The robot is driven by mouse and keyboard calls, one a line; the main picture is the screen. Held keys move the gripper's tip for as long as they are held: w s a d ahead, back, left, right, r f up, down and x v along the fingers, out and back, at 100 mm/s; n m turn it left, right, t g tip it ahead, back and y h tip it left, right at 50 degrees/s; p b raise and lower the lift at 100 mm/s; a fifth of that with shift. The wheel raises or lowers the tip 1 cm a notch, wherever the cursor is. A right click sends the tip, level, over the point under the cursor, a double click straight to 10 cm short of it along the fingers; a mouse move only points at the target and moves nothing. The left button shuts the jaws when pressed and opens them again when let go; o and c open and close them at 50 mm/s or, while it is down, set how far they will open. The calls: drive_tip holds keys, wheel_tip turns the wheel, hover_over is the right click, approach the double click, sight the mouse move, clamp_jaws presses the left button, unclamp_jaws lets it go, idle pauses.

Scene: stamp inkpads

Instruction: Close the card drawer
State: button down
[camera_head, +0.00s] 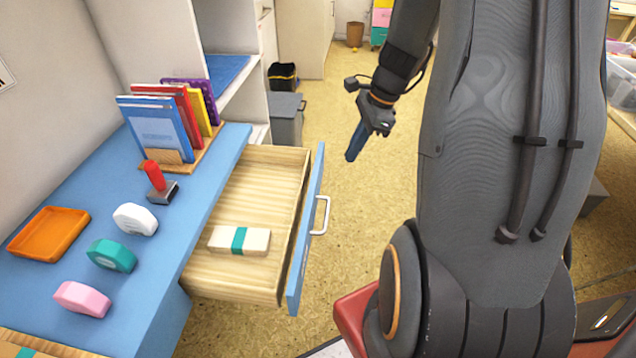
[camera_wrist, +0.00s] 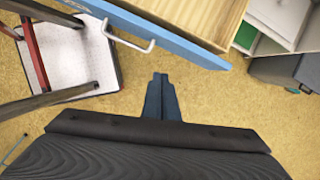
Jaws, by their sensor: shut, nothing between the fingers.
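The card drawer (camera_head: 245,190) is pulled open from the blue desk (camera_head: 160,235). It has a wooden box, a blue front (camera_head: 304,240) and a white bar handle (camera_head: 322,215). A pale card stack with a teal band (camera_head: 239,240) lies inside it. My gripper (camera_head: 352,157) is shut and empty, pointing down over the floor beyond the drawer front, apart from it. In the wrist view my gripper (camera_wrist: 160,80) shows with closed fingers over bare floor. The drawer's blue front (camera_wrist: 185,40) and handle (camera_wrist: 128,44) are above it in that picture.
On the desk are an orange tray (camera_head: 48,235), white, teal and pink inkpads, a red-handled stamp (camera_head: 154,176) and upright books (camera_head: 160,130). A grey bin (camera_head: 287,120) stands behind the drawer. The tan floor (camera_head: 335,100) around my gripper is clear.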

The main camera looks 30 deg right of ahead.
drive_tip(key=w+d+f+m, duration=0.2)
drive_tip(key=d+f+m, duration=0.1)
drive_tip(key=w+a+f, duration=0.4)
drive_tip(key=a+f, duration=0.2)
drive_tip(key=f, duration=0.2)
drive_tip(key=shift+a+f+t, duration=0.2)
drive_tip(key=shift+f+t, duration=0.1)
drive_tip(key=shift+f, duration=0.05)
